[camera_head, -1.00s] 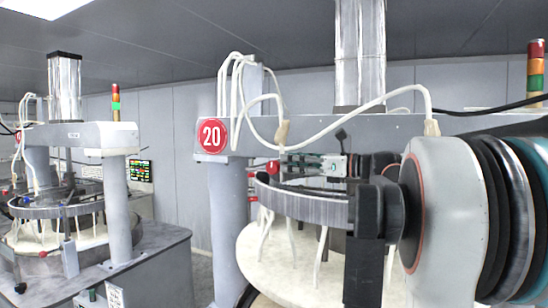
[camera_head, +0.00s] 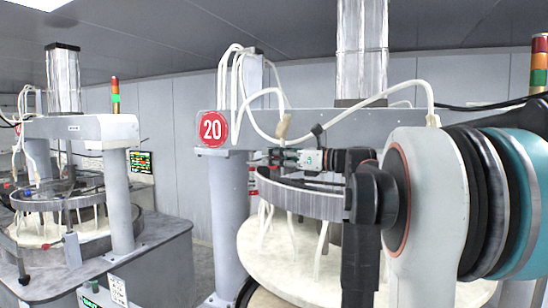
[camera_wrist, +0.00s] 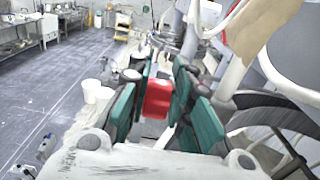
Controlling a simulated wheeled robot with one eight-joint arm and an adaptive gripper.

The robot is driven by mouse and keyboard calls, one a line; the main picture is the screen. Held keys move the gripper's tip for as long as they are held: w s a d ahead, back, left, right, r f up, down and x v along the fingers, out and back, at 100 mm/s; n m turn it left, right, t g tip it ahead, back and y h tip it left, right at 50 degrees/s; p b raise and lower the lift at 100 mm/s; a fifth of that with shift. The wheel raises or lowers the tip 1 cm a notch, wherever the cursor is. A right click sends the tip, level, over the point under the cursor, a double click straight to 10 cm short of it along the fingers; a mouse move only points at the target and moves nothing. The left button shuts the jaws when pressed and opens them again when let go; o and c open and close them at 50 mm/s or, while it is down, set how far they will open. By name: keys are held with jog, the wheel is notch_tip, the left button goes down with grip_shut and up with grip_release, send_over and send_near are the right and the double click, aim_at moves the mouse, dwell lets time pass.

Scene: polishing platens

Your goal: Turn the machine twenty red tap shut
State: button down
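The red tap (camera_wrist: 157,98) shows in the wrist view between the green-padded fingers of my gripper (camera_wrist: 160,88). The fingers stand apart, one on each side of it; whether either pad touches it I cannot tell. In the head view my gripper (camera_head: 285,158) reaches left above the ring of the machine with the round red 20 sign (camera_head: 213,128). The tap cannot be made out there, as my gripper and wrist cover that area.
White hoses (camera_head: 262,92) loop down close to my gripper. A grey column (camera_head: 229,215) stands left of it and a pale round platen (camera_head: 285,262) lies below. Another polishing machine (camera_head: 80,130) stands at left. The wrist view shows open floor (camera_wrist: 50,80) at left.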

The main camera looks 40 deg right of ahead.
jog(key=shift+r+g+p, duration=0.15)
jog(key=shift+g+p, duration=0.15)
jog(key=shift+p, duration=0.05)
jog(key=shift+w+g, duration=0.1)
jog(key=shift+g, duration=0.2)
jog(key=c, duration=1.4)
grip_release()
jog(key=shift+c, duration=0.2)
jog(key=f+v, duration=0.1)
jog(key=v, duration=1)
jog(key=shift+s+r, duration=0.4)
jog(key=shift+s, duration=0.1)
